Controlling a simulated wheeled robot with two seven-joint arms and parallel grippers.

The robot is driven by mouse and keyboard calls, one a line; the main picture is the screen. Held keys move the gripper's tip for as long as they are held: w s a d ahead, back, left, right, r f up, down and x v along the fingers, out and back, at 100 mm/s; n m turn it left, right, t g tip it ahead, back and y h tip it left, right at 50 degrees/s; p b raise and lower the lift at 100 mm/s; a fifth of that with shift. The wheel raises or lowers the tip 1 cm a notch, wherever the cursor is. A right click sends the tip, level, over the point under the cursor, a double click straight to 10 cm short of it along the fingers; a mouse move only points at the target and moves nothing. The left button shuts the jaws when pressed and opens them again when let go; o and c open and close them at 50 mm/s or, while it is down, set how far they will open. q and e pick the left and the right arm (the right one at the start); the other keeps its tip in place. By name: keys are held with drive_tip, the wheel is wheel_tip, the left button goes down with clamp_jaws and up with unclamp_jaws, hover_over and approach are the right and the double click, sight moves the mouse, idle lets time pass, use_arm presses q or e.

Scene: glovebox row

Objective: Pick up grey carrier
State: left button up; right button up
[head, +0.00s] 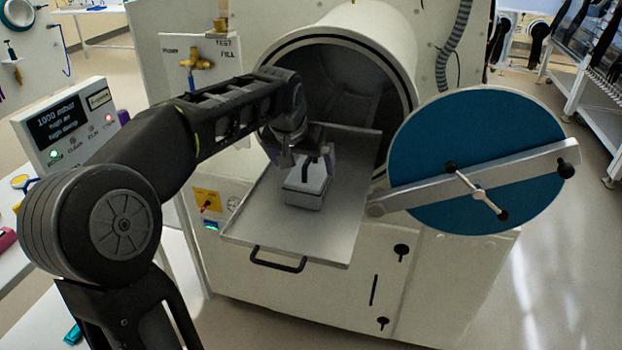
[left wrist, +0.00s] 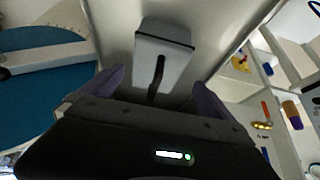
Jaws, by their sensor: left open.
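The grey carrier (head: 306,187) is a small pale box with a dark lid edge and a black upright handle. It stands on the metal slide-out tray (head: 262,225) in front of the round chamber opening. My left gripper (head: 314,158) is just above and behind it, with its arm coming in from the left. In the left wrist view the carrier (left wrist: 163,58) and its black handle lie ahead, between the two purple fingers of the open gripper (left wrist: 157,84). The fingers appear apart from the handle, and nothing is held. My right gripper is in neither view.
The round blue door (head: 480,130) with a metal bar hangs open to the right of the tray. The chamber's round rim (head: 408,85) surrounds the back of the tray. A control box (head: 70,125) with a display stands at the left. The tray around the carrier is clear.

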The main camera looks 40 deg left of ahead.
sight(309, 174)
use_arm(q)
drive_tip(key=shift+x, duration=1.4)
drive_tip(key=shift+d, duration=0.1)
drive_tip(key=shift+f+p, duration=0.15)
drive_tip(key=shift+p, duration=0.2)
drive_tip(key=x, duration=0.1)
drive_tip(key=p+x, duration=0.1)
drive_tip(key=x, duration=0.2)
drive_tip(key=shift+w+d+f+p, duration=0.1)
drive_tip(key=shift+d+f+p, duration=0.15)
drive_tip(key=shift+p, duration=0.1)
drive_tip(key=shift+w+a+f, duration=0.1)
drive_tip(key=shift+w+f, duration=0.05)
drive_tip(key=shift+f, duration=0.05)
drive_tip(key=shift+r, duration=0.1)
drive_tip(key=c, duration=1.8)
